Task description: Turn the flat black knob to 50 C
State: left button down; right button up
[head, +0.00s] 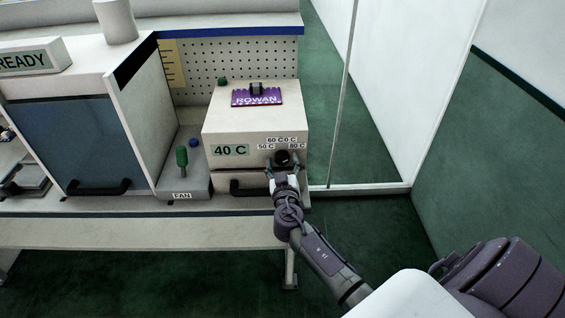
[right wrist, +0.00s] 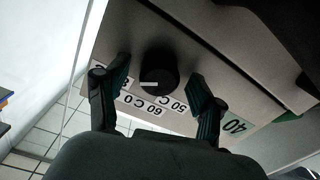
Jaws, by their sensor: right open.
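The flat black knob (head: 282,158) is on the front of a beige box (head: 225,134), below and between small labels reading 50 C, 60 C and 80 C, one partly covered. In the right wrist view the knob (right wrist: 160,72) sits between the two open fingers (right wrist: 158,82), with a gap on each side. A white mark shows on the knob's face. My left gripper is not in view.
Below the knob is a drawer with a dark handle (head: 249,187). Left are a FAN panel with a green lever (head: 182,157) and a cabinet with a blue window (head: 72,143). A white partition (head: 395,90) stands right.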

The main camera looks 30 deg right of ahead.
jog(key=c, duration=1.1)
jog(key=shift+c, duration=0.2)
